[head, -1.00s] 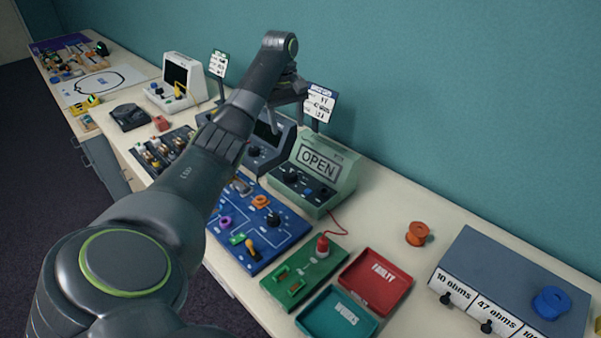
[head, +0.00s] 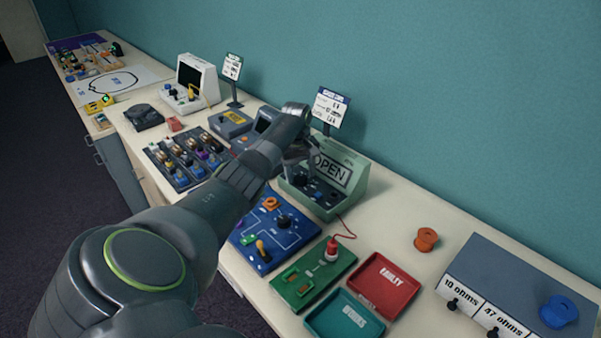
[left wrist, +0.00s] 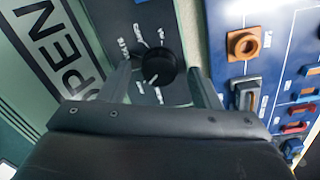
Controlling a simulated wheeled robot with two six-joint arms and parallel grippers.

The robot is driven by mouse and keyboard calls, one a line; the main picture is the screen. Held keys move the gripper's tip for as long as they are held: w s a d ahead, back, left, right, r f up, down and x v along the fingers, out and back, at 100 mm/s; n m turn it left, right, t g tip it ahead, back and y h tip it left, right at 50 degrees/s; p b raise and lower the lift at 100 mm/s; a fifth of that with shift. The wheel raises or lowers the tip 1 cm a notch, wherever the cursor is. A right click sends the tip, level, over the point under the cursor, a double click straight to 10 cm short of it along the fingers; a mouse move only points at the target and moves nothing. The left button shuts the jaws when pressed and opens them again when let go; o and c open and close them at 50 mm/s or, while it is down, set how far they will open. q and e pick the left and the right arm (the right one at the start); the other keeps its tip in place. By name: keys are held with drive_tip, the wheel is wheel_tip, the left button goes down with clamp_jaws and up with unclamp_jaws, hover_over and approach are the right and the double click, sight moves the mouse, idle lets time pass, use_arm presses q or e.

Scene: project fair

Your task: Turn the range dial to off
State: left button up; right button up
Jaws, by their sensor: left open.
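The pale green meter (head: 348,193) reads OPEN on its display and stands on the bench against the wall. Its range dial (left wrist: 160,66) is a round black knob on a dark panel in the left wrist view. The knob's white mark points down and left there; small labels around it are hard to read. My left gripper (head: 299,168) is open over the meter's front panel. In the left wrist view its two fingers (left wrist: 163,85) stand on either side of the dial, with no clear contact. In the head view the gripper partly covers the panel. My right gripper is out of view.
A blue circuit board (head: 290,243) lies close in front of the meter. A green board (head: 306,290) with a red-wired probe (head: 332,249) lies right of it. Red (head: 411,290) and teal (head: 366,311) trays sit nearby. A sign (head: 329,106) stands behind.

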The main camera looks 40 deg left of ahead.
use_arm(q)
drive_tip(key=shift+f, duration=0.4)
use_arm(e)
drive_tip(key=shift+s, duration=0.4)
use_arm(q)
drive_tip(key=shift+c, duration=0.5)
drive_tip(key=c, duration=0.9)
drive_tip(key=shift+r+m+p, duration=0.1)
drive_tip(key=shift+m+p, duration=0.2)
drive_tip(key=shift+m, duration=0.1)
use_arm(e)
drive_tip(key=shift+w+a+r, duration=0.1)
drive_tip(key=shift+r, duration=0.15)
use_arm(q)
drive_tip(key=shift+r+m+p, duration=0.1)
drive_tip(key=shift+m+p, duration=0.3)
drive_tip(key=shift+m, duration=0.6)
drive_tip(key=shift+w+m, duration=0.1)
drive_tip(key=shift+m, duration=2)
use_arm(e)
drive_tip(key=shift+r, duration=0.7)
